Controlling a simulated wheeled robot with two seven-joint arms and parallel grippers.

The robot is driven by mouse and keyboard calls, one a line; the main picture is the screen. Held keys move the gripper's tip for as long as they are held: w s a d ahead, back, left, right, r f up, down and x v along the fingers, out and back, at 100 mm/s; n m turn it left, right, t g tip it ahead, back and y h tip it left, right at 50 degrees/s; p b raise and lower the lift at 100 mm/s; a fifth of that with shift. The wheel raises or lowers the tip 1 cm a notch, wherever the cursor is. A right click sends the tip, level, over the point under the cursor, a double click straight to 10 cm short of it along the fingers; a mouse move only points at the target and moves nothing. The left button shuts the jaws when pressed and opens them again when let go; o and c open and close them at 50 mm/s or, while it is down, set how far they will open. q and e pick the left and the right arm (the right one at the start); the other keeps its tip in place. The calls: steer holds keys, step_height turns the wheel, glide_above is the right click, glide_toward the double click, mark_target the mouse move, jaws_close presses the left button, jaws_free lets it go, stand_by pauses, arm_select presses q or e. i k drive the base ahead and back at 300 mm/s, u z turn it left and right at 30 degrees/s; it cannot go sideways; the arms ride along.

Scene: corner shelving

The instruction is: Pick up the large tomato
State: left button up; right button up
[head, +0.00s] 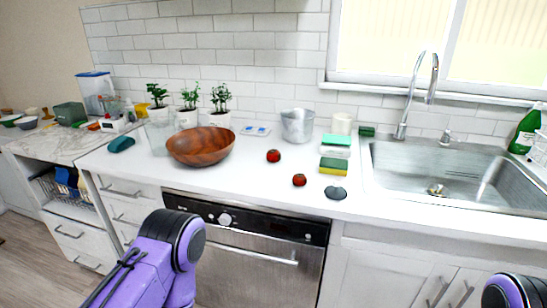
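Two red tomatoes sit on the white counter (235,186). One tomato (273,156) is farther back, just right of the wooden bowl. The other tomato (299,180) is nearer the front edge, above the dishwasher. They look close in size, and I cannot tell which is the large one. Nothing touches either of them. My purple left arm shows at the bottom left, below the counter front, and a bit of my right arm shows at the bottom right corner. Neither gripper is in view.
A wooden bowl (201,146) stands left of the tomatoes. Sponges (333,165) and a dark flat object (336,193) lie to the right, before the sink (455,178). A metal pot (297,125) stands behind. The counter between bowl and front tomato is clear.

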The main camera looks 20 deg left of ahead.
mark_target(272, 156)
steer(key=u, duration=0.85)
steer(key=i, duration=0.4)
steer(key=z, duration=0.05)
